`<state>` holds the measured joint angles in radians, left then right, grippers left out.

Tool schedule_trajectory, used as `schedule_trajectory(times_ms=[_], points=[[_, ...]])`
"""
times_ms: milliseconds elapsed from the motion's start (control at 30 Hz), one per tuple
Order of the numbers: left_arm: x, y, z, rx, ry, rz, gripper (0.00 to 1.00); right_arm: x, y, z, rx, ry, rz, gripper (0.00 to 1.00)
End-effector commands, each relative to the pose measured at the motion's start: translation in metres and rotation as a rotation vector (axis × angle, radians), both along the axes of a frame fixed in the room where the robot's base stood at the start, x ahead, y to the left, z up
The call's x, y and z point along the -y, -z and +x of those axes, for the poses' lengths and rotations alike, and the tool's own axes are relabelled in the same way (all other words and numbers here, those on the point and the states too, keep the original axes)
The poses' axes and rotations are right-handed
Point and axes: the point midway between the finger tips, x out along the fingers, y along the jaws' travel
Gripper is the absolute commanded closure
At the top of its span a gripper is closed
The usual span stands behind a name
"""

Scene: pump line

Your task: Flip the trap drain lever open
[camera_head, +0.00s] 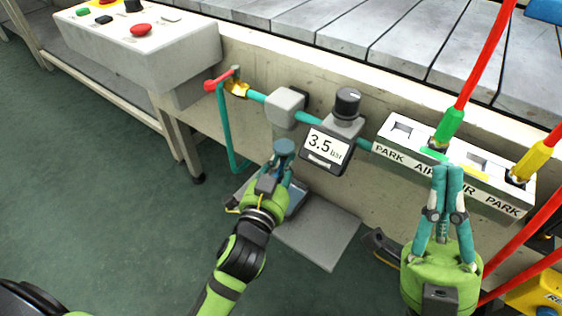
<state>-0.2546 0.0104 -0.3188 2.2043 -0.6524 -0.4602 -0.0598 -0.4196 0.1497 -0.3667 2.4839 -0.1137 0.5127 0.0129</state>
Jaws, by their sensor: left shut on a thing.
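My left gripper (278,170) is below the air line, shut on a small blue-grey round-topped piece (284,147). The fingers and wrist hide most of this piece, so I cannot tell whether it is the trap drain lever. A grey box (285,106) sits on the teal pipe just above it. A red lever (220,80) on a brass valve (236,89) is at the pipe's left end, apart from both grippers. My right gripper (447,168) has its fingers together, with nothing visible between them, in front of the AIR panel.
A regulator with a black knob (347,102) and a 3.5 bar display (326,146) is right of my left gripper. A white PARK/AIR panel (505,197) holds green (449,126) and yellow (530,160) hose plugs. A grey plate (325,235) lies below. Open green floor (90,210) is at left.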

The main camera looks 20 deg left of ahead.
Motion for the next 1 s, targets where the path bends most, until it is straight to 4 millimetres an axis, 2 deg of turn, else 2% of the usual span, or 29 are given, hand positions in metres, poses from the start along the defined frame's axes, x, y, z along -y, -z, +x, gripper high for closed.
schedule_trajectory(times_ms=[33, 300, 800, 833, 867, 1000], points=[[-0.0004, -0.0052, 0.0011, 0.015, -0.022, -0.006, 1.0, 0.0009, 0.0007, -0.0005, 0.007, 0.001, 0.004, 1.0], [0.0004, -0.0073, 0.0013, 0.019, -0.085, -0.003, 1.0, 0.0033, 0.001, -0.0031, 0.027, -0.001, 0.016, 1.0], [0.0009, -0.0092, 0.0014, 0.023, -0.095, -0.001, 1.0, 0.0054, -0.0026, -0.0025, 0.045, 0.006, 0.022, 1.0], [0.001, -0.0092, 0.0014, 0.023, -0.095, -0.002, 0.72, 0.0053, -0.0026, -0.0026, 0.045, 0.006, 0.022, 1.0], [0.001, -0.0092, 0.0014, 0.024, -0.095, -0.002, 0.68, 0.0053, -0.0024, -0.0026, 0.045, 0.006, 0.022, 1.0], [0.0013, -0.0079, 0.0013, 0.02, -0.095, -0.001, 0.68, 0.0053, -0.0022, -0.0024, 0.044, 0.006, 0.022, 1.0]])
